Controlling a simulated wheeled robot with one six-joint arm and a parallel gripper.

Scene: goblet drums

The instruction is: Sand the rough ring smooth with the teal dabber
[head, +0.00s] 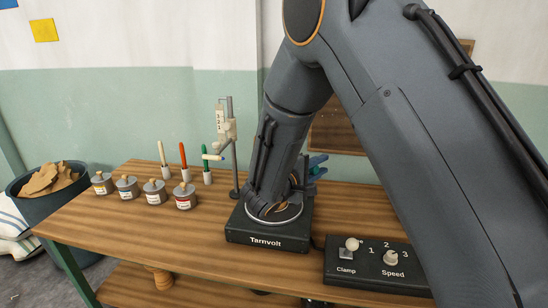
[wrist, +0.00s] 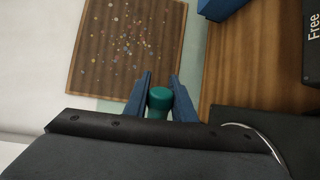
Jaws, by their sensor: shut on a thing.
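The teal dabber (wrist: 159,101) is between the two blue fingers of my gripper (wrist: 161,76) in the wrist view, and the fingers are shut on it. In the head view only a bit of blue finger (head: 316,168) shows behind my arm. The black machine marked Tarnvolt (head: 268,237) stands on the bench with a pale round rim on top, mostly covered by my arm. Part of a pale rim also shows at the lower right in the wrist view. I cannot make out the rough ring or a drum; my arm hides that area.
A control box (head: 375,268) with Clamp and Speed knobs is at the front right of the wooden bench (head: 110,230). Several lidded pots (head: 155,192), coloured pens and a stand (head: 228,140) are to the left. A speckled board (wrist: 135,60) hangs on the wall.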

